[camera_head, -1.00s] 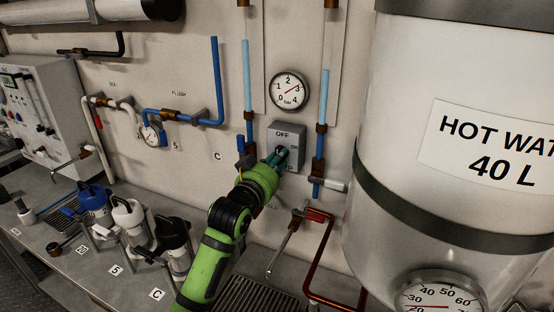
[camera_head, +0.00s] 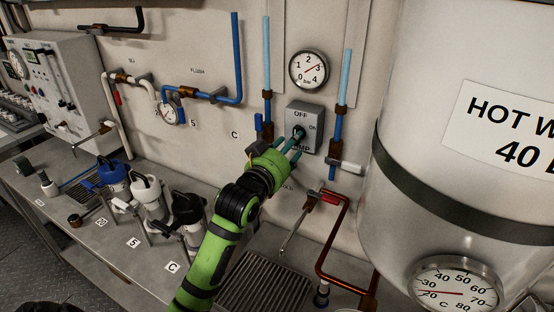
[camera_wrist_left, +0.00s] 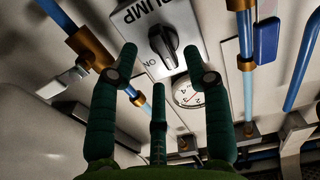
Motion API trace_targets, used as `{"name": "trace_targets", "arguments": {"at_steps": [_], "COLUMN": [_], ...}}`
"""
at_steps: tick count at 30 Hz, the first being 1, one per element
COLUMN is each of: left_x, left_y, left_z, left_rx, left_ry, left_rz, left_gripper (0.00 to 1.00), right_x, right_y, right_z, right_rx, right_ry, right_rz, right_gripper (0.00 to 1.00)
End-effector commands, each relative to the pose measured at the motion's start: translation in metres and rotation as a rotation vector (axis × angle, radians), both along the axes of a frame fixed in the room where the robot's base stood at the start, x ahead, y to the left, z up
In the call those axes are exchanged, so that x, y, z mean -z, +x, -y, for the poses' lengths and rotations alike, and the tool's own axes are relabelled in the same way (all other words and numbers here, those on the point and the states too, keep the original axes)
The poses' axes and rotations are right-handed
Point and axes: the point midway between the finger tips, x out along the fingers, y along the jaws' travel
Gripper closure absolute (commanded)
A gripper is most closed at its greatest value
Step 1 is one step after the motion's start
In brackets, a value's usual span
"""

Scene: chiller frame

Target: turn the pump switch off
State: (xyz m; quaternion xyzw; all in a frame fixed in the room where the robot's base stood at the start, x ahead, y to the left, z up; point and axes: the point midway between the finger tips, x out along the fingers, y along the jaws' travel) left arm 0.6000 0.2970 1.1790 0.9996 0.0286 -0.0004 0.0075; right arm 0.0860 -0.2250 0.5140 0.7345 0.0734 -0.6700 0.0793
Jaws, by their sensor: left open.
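The pump switch (camera_head: 305,115) is a grey box on the wall, marked OFF at the top, ON at the right and PUMP below. Its black knob (camera_wrist_left: 166,46) shows in the left wrist view, where PUMP and ON appear upside down. I cannot tell for certain which mark the knob points at. My left gripper (camera_head: 290,149) is open and empty just in front of the switch, its fingers pointing at the knob. In the left wrist view the fingers (camera_wrist_left: 160,66) are spread to both sides of the knob and appear apart from it. My right gripper is not in view.
Blue pipes (camera_head: 267,55) with valves flank the switch, and a pressure gauge (camera_head: 309,69) is above it. The hot water tank (camera_head: 440,120) stands close at the right. Copper piping (camera_head: 330,255) and a drain grate (camera_head: 262,285) lie below. Jugs (camera_head: 147,195) stand on the bench.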

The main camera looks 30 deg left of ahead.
Motion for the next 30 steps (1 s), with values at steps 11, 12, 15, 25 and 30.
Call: {"name": "trace_targets", "arguments": {"at_steps": [11,12,15,25,30], "left_x": [0.001,0.001,0.000,0.000,0.000], "left_y": [-0.075,-0.080,-0.087,-0.091,-0.091], "left_z": [0.004,0.004,0.005,0.005,0.005], "left_rx": [0.000,0.000,0.000,0.000,0.000], "left_ry": [-0.001,-0.001,-0.001,-0.002,-0.002], "left_rz": [-0.002,-0.002,-0.001,0.000,0.000], "left_gripper": [0.51,0.51,0.51,0.51,0.51], "right_x": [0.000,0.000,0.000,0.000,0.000], "right_y": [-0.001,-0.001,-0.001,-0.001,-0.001], "right_z": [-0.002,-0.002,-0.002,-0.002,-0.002], "right_rx": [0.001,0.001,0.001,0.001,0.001], "right_ry": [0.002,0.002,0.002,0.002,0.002], "right_rz": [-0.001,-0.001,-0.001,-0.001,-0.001], "right_gripper": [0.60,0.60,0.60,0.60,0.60]}}
